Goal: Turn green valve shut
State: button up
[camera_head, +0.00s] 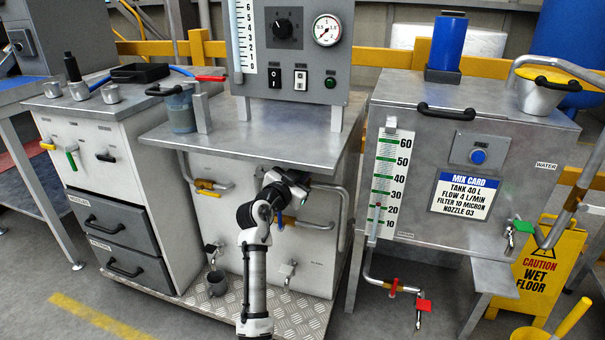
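A tap with a green handle (522,226) sits low on the right side of the mix tank's front. Another green handle (71,160) hangs on the front of the left cabinet. My gripper (296,186) is in front of the middle cabinet, near its pipework, and far from both green handles. A small patch of green shows at its tip, but I cannot tell what it belongs to. The fingers are too small and dark to show whether they are open or shut.
The grey mix tank (390,100) stands at right, with a red-handled valve (423,305) on the pipe below it. A yellow wet-floor sign (540,275) and a yellow bucket (530,334) stand at far right. A blue-handled valve (280,220) is beside my arm.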

grip_shut()
jog(key=shift+w+a, duration=0.1)
jog(key=n, duration=0.1)
jog(key=a+n+b, duration=0.1)
jog(key=n, duration=0.1)
jog(key=a+n+t, duration=0.1)
jog(key=shift+w+r+b, duration=0.25)
jog(key=shift+w+b, duration=0.05)
jog(key=o, duration=0.6)
grip_release()
jog(key=shift+c, duration=0.2)
jog(key=shift+s+f, duration=0.1)
